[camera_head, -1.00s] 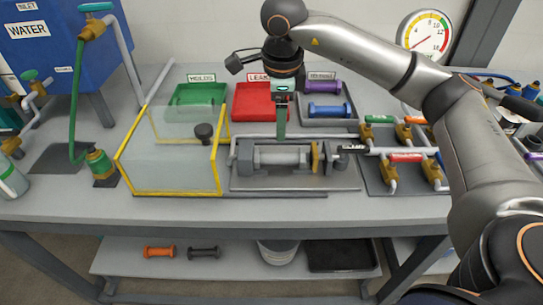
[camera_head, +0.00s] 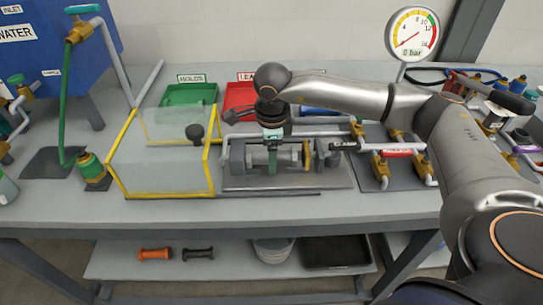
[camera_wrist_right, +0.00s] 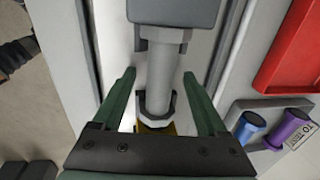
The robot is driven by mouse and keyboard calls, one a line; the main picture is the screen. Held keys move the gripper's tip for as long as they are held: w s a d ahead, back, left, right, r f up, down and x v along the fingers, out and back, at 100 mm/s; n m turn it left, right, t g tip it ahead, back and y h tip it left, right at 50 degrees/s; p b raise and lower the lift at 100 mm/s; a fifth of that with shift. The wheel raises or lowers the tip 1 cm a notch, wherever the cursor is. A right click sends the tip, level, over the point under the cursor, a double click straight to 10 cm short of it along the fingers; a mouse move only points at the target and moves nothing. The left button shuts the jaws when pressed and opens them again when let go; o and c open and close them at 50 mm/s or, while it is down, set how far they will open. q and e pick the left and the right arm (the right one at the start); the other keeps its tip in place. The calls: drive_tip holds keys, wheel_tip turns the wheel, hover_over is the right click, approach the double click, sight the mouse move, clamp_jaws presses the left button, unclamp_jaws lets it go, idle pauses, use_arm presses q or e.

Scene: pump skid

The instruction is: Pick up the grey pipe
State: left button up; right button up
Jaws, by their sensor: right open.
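The grey pipe (camera_head: 259,160) lies level in the clamp fixture on the bench, between grey end blocks. It also shows in the right wrist view (camera_wrist_right: 165,68), a light grey tube with a wider collar. My right gripper (camera_head: 272,168) is open and points down over the pipe. In the right wrist view its green fingers (camera_wrist_right: 160,82) stand one on each side of the pipe, with gaps between. The gripper partly hides the pipe in the head view. My left gripper is not in view.
A clear box with yellow edges (camera_head: 122,182) stands left of the fixture. Green (camera_head: 190,95) and red (camera_head: 240,97) trays are behind. Valves with a red handle (camera_head: 397,153) are at the right. Orange (camera_head: 154,254) and dark grey (camera_head: 198,253) spools lie on the lower shelf.

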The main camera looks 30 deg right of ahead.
clamp_jaws()
idle(0.5)
drive_tip(key=shift+r, duration=0.1)
